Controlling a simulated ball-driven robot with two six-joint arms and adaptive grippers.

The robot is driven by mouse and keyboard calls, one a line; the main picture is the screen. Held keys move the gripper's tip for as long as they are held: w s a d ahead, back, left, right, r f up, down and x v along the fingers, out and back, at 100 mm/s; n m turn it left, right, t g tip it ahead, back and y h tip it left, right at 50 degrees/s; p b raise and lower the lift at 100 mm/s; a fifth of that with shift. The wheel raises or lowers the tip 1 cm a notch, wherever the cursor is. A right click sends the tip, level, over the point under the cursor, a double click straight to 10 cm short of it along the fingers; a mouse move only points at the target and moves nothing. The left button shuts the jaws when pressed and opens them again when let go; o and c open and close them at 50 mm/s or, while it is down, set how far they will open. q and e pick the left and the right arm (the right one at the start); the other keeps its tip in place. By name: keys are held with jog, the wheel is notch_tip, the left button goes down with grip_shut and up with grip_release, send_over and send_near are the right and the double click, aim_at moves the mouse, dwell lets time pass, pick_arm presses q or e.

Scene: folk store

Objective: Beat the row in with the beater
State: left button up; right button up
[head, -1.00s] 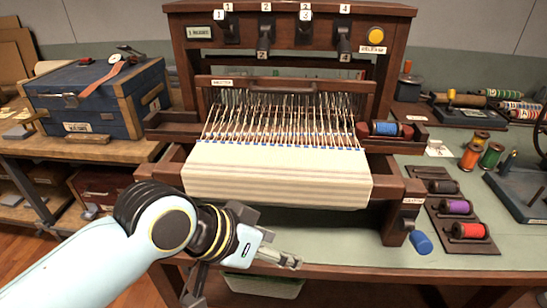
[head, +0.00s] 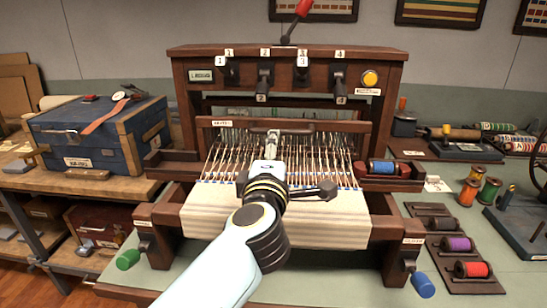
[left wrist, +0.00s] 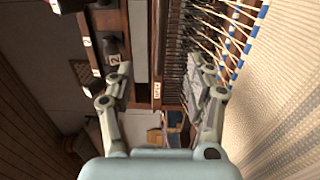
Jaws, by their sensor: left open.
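The wooden loom (head: 185,80) stands in the middle of the head view. Its beater (head: 345,126) is the brown crossbar with a small label, above the reed and the warp threads. My left gripper (head: 273,138) reaches over the woven cloth (head: 335,212) and is at the middle of the beater, hiding part of it. In the left wrist view the beater (left wrist: 156,60) runs between the two spread fingers of the gripper (left wrist: 162,82). The right finger is close to the reed. Contact cannot be told. My right gripper is not in view.
A shuttle with blue thread (head: 382,167) lies in the tray at the loom's right. Several numbered levers and a yellow button (head: 370,78) are on the upper beam. A blue chest (head: 98,135) stands at left, and thread spools (head: 457,243) at right.

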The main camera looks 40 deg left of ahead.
pick_arm(q)
jog(key=x, duration=0.8)
jog(key=shift+w+p, duration=0.2)
jog(key=shift+p, duration=0.1)
grip_shut()
jog(key=shift+s, duration=0.1)
